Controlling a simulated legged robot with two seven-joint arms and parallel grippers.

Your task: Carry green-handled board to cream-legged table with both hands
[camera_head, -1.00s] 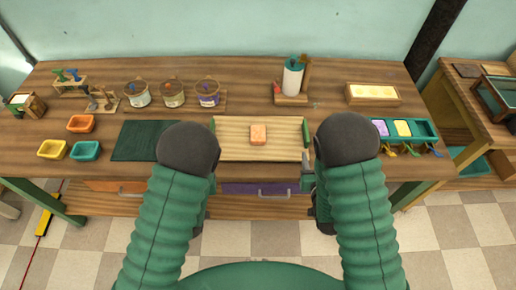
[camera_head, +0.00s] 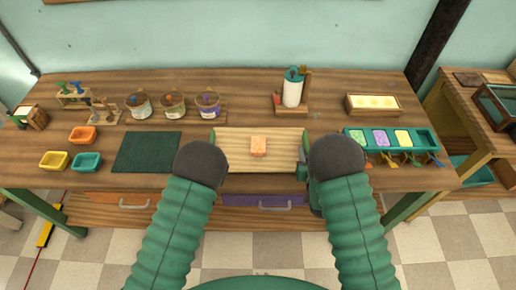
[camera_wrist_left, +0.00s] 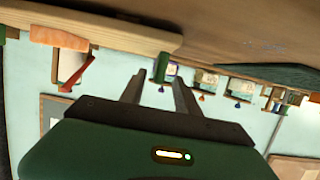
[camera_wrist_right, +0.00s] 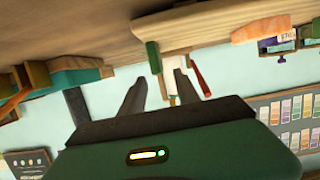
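The pale wooden board (camera_head: 236,158) with green end handles lies on the long workbench and bears an orange block (camera_head: 258,146). In the left wrist view, my open left gripper (camera_wrist_left: 160,88) has its fingers on either side of one green handle (camera_wrist_left: 165,71); contact cannot be told. In the right wrist view, my open right gripper (camera_wrist_right: 158,82) faces the other green handle (camera_wrist_right: 153,57), its fingertips close to it. In the head view my left fingers are hidden behind my arm. The side table (camera_head: 447,98) with pale legs stands at the far right.
The workbench (camera_head: 330,92) also holds a dark green mat (camera_head: 147,152) left of the board and a teal tray (camera_head: 428,141) at right. Pots, small bowls and a bottle stand (camera_head: 292,92) stand around. A glass-topped case (camera_head: 500,104) occupies part of the side table.

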